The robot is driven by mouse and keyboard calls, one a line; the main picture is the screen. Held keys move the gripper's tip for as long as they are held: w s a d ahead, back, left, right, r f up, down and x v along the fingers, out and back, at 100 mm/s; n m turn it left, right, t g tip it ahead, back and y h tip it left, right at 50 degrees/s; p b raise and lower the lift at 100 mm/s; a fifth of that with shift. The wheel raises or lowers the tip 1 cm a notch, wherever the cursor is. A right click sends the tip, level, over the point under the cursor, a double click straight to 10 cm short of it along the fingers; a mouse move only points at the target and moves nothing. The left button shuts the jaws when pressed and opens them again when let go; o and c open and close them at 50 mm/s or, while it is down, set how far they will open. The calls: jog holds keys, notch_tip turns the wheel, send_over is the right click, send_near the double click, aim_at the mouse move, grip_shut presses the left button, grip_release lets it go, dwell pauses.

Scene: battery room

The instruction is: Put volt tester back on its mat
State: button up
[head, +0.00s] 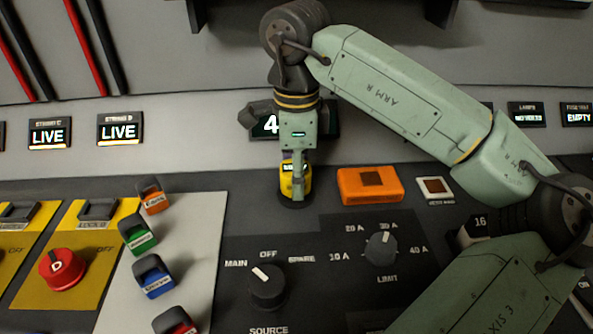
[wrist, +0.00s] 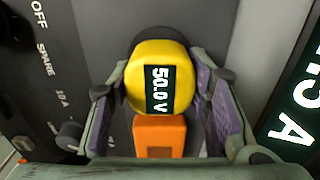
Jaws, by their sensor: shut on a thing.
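In the head view my gripper (head: 297,168) points down and the tester looks upright. A dark round shape (head: 296,203), perhaps the mat or the tester's own base, shows right under the tester on the dark panel. I cannot tell whether the tester rests on it or hangs just above.
An orange box (head: 370,185) lies close to the right of the tester. A white-framed button (head: 435,188) is farther right. The source knob (head: 267,286) and limit knob (head: 381,250) stand nearer. The wall is close behind.

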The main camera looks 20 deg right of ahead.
jog(key=shift+f, duration=0.2)
jog(key=o, duration=1)
notch_tip(320, 180, up, 12)
jog(key=shift+r, duration=0.25)
